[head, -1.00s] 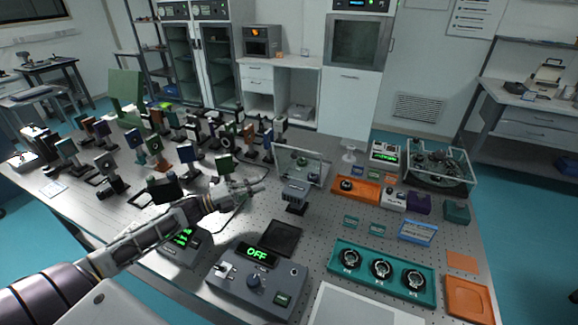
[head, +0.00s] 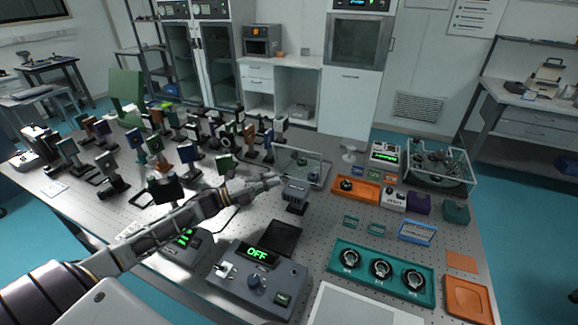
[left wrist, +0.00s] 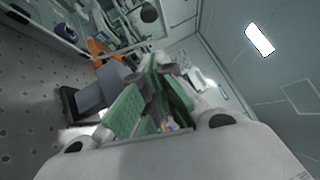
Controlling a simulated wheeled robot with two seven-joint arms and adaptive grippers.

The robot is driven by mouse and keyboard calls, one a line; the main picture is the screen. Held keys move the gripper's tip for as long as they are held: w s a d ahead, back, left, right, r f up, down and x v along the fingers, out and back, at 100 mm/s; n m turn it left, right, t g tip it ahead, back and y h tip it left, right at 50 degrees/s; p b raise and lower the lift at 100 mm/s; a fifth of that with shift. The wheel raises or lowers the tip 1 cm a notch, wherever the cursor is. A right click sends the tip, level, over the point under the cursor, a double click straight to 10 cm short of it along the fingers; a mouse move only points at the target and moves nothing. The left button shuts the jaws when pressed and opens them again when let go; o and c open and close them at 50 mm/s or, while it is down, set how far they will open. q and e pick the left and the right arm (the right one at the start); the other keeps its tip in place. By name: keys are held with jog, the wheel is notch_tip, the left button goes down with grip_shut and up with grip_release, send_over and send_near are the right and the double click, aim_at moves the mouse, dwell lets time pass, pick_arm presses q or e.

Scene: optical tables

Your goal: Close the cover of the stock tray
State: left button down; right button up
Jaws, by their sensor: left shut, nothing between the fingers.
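My left gripper (head: 278,179) is shut and empty at the tray's near left side; contact is unclear. Its green-padded fingers (left wrist: 160,90) fill the middle of the left wrist view. My right gripper is not in view.
A grey block on a black stand (head: 295,193) is close in front of my left gripper, also in the left wrist view (left wrist: 98,90). Several optic mounts (head: 155,145) crowd the left. An orange tray (head: 372,199) and a larger clear case (head: 468,184) are at right.

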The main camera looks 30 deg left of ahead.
pick_arm(q)
jog(key=w+d+r+p, duration=0.1)
jog(key=w+d, duration=0.2)
jog(key=w, duration=0.4)
jog(key=shift+w+r, duration=0.2)
jog(key=shift+r, duration=0.15)
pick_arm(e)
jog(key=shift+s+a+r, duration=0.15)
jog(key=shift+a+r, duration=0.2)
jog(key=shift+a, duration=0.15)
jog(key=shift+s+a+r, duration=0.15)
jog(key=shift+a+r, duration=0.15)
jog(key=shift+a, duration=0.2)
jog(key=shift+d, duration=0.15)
